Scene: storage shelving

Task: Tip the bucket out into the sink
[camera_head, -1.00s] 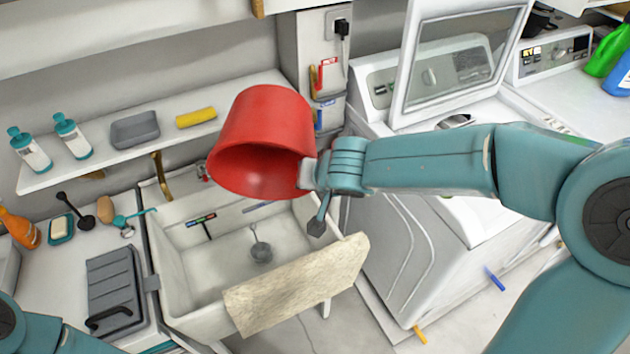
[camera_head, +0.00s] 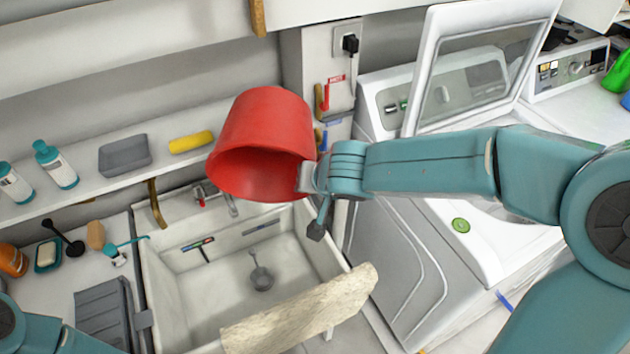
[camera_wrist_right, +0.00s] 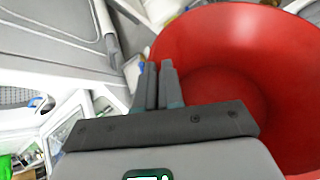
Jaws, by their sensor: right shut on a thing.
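The red bucket (camera_head: 268,130) hangs above the back right part of the white sink (camera_head: 163,285) in the head view. It is tilted with its mouth facing down and toward me. My right gripper (camera_head: 308,177) is shut on the bucket's rim at its right side. In the right wrist view the bucket (camera_wrist_right: 270,50) fills the right side, and its visible inside looks bare. The right gripper's fingers (camera_wrist_right: 160,85) are close together there. My left gripper is out of view; only part of the left arm shows.
A beige cloth (camera_head: 300,312) drapes over the sink's front edge.

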